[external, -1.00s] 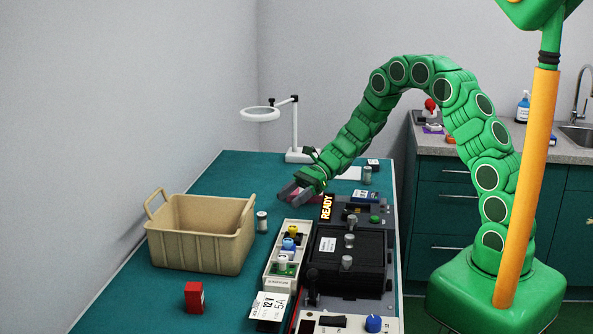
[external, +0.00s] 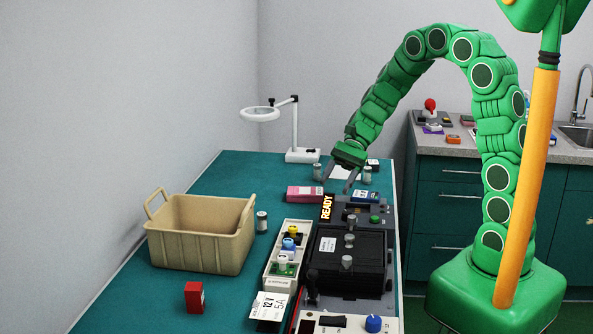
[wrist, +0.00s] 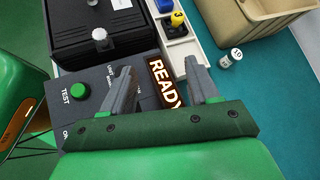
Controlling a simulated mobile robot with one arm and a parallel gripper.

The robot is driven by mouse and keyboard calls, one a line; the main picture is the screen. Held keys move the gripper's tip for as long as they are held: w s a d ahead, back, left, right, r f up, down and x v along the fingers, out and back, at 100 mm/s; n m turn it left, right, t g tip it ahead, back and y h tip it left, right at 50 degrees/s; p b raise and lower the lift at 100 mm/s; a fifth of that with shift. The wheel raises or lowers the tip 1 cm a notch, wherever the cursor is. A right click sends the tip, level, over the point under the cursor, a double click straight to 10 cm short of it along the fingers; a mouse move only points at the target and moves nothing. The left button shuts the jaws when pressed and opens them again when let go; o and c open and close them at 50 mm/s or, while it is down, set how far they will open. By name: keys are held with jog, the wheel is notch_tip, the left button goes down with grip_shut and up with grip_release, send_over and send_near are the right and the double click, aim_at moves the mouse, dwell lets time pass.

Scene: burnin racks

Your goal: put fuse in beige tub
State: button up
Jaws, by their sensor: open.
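The beige tub (external: 195,250) stands on the green bench at the left, with two raised handles; its rim (wrist: 268,18) shows at the top right of the wrist view. No part is clearly marked as the fuse. A small grey-white cylinder (external: 262,222) stands just right of the tub; in the wrist view a small cylinder with a marked white top (wrist: 232,58) is beside the tub. Similar cylinders stand farther back, one left (external: 317,172) and one right (external: 367,175). My gripper (external: 339,182) is open and empty above the test unit; its fingers (wrist: 160,72) straddle the READY sign.
A black fixture with knobs (external: 347,262) and a white strip of coloured parts (external: 288,255) lie right of the tub. A pink box (external: 305,194), blue box (external: 364,196), red block (external: 194,297) and magnifier lamp (external: 294,130) are also there. Bench between tub and lamp is clear.

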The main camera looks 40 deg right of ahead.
jog(key=s+d+r+n+h, duration=0.2)
jog(key=s+d+n+h, duration=0.1)
jog(key=s+d, duration=0.4)
jog(key=s+d+r+n+t+h, duration=0.1)
jog(key=s+d+r+n+h, duration=0.1)
jog(key=s+d, duration=0.6)
jog(key=s+d+r+n+h, duration=0.3)
jog(key=s+d+n+h, duration=0.1)
jog(key=s+d, duration=0.4)
jog(key=shift+s+d+n+t+h, duration=0.2)
jog(key=shift+s+n+t+h, duration=0.1)
jog(key=shift+s+n+h, duration=0.25)
jog(key=shift+s+d, duration=0.2)
jog(key=shift+s, duration=0.05)
jog(key=c, duration=0.3)
jog(key=shift+w, duration=0.1)
